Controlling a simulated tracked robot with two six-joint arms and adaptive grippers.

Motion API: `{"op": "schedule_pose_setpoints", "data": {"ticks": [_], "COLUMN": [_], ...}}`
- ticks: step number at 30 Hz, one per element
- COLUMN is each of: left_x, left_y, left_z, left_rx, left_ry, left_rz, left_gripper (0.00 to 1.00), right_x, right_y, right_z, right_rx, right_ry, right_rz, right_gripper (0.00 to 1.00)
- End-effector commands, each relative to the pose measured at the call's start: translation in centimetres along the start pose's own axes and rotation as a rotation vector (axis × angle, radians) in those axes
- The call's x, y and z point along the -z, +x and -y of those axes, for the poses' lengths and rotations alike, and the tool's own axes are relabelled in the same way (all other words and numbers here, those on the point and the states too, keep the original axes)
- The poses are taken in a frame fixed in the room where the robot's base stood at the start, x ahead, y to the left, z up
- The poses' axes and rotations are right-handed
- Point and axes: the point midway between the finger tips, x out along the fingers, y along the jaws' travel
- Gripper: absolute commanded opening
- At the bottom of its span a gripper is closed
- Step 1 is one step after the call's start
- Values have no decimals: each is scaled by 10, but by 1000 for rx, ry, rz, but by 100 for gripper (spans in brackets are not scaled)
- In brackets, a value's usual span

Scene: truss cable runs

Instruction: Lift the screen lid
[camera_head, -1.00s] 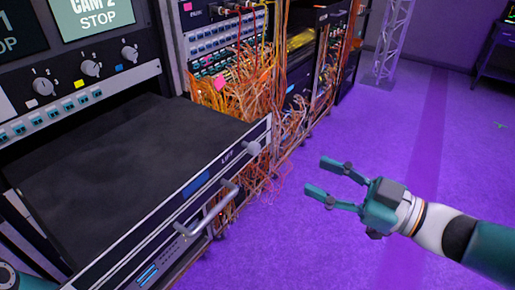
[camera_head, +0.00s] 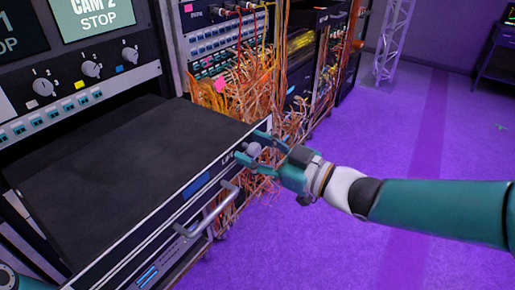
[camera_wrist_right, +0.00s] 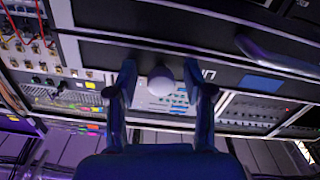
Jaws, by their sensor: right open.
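The screen lid (camera_head: 100,185) lies flat as a dark panel on top of a pulled-out rack unit in the head view. Its front edge strip carries a label starting with "L", a blue patch and a pale round knob (camera_head: 253,149) at the right end. The knob also shows in the wrist view (camera_wrist_right: 161,82). My right gripper (camera_head: 251,147) is open, with one finger on each side of the knob. In the wrist view a gap shows between the knob and both fingers.
A curved metal handle (camera_head: 212,211) sticks out from the unit's front, left of the knob. Orange cables (camera_head: 235,100) hang from the rack just behind my right gripper. A control panel with dials (camera_head: 92,69) stands above the lid. The purple floor (camera_head: 420,140) at right is clear.

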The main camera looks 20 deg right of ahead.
Motion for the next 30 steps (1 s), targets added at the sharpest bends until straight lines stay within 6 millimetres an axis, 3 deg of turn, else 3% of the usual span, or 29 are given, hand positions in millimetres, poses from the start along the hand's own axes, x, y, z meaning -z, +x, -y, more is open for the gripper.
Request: {"op": "schedule_pose_setpoints", "data": {"ticks": [6,16,30], "left_x": [0,0,0], "left_y": [0,0,-8], "left_z": [0,0,-3], "left_rx": [0,0,0], "left_ry": [0,0,0], "left_rz": [0,0,0], "left_gripper": [40,40,40], "right_x": [0,0,7], "right_y": [0,0,-1], "right_z": [0,0,-3], "right_rx": [0,-1,-1], "right_ry": [0,0,1], "right_rz": [0,1,13], "right_gripper": [51,0,0]}}
